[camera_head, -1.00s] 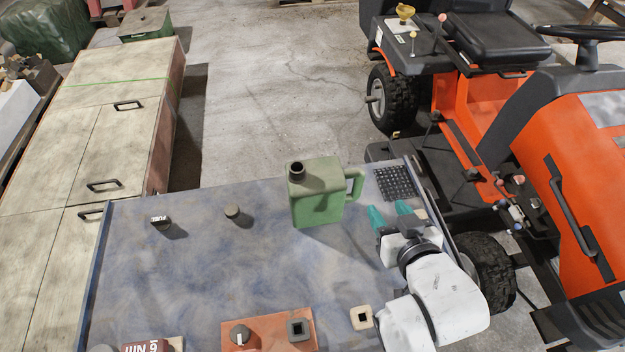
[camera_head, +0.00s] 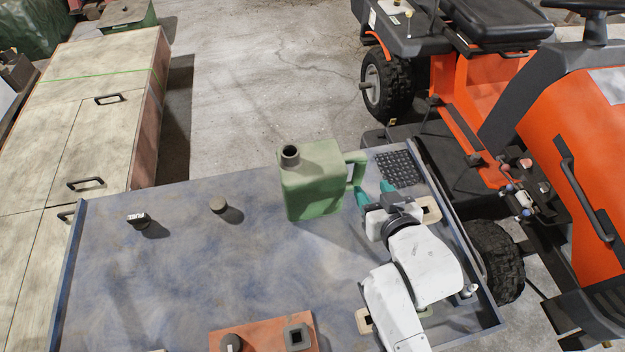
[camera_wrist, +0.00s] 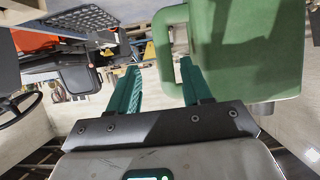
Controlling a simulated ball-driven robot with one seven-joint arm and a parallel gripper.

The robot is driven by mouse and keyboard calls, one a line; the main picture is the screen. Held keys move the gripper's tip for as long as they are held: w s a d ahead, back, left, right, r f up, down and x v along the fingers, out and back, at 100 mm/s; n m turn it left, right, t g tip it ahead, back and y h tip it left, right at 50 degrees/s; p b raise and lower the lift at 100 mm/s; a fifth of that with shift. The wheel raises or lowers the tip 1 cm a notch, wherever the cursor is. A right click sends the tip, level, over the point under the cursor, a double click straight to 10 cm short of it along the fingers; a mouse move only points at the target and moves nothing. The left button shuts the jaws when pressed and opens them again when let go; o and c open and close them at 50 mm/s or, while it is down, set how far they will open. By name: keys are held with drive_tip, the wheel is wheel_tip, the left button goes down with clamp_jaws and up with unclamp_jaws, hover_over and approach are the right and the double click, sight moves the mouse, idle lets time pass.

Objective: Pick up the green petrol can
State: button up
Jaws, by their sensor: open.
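The green petrol can (camera_head: 314,184) stands upright on the blue-grey table top (camera_head: 170,265), its dark spout opening at the upper left and its handle on the right. My gripper (camera_head: 374,194) is just right of the can, at the handle side, with its teal fingers pointing toward the handle. In the wrist view, my gripper (camera_wrist: 157,88) has its two fingers apart, and the can (camera_wrist: 245,50) fills the upper right. The can's handle (camera_wrist: 164,45) shows ahead of the gap between the fingertips. I cannot tell whether a finger touches the handle.
An orange board (camera_head: 265,335) with square fittings is at the front. A black grid (camera_head: 398,168) lies behind my gripper. An orange ride-on machine (camera_head: 560,140) stands right of the table.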

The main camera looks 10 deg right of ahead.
sight(360, 176)
drive_tip(key=shift+a+p+x, duration=0.15)
drive_tip(key=shift+p+x, duration=0.05)
drive_tip(key=shift+x, duration=1.5)
drive_tip(key=shift+a+p+x, duration=0.1)
drive_tip(key=shift+p+x, duration=0.05)
drive_tip(key=shift+x, duration=1.6)
clamp_jaws()
drive_tip(key=shift+r, duration=0.2)
